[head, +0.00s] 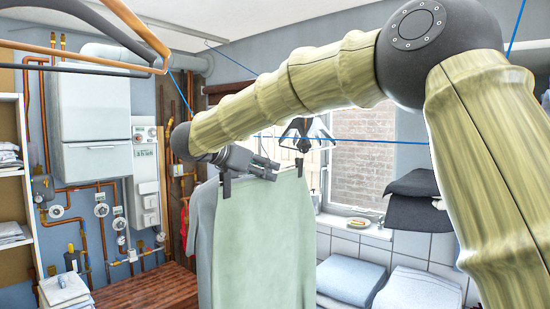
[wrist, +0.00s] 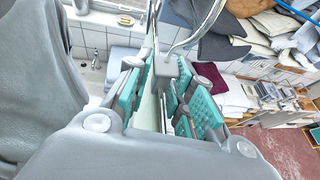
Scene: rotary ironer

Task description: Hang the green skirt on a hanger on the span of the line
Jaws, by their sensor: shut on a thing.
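The pale green skirt (head: 265,240) hangs upright in the middle of the head view, its top edge at two dark clips (head: 227,184). My gripper (head: 265,168) is just above its waist. In the wrist view, my gripper's teal-padded fingers (wrist: 165,105) are closed about a grey hanger block (wrist: 165,68) with a bent metal hook (wrist: 211,18). A thin green edge of the skirt (wrist: 149,108) shows between the fingers. The blue line (head: 370,141) crosses behind my arm and the skirt. I cannot tell whether the hook touches it.
A grey garment (head: 206,225) hangs close beside the skirt. A black angular object (head: 306,128) is near the line. Wooden and black hanger-like bars (head: 95,50) are close at upper left. Folded towels (head: 350,278) lie below the window (head: 362,155). Shelves (head: 15,180) stand at left.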

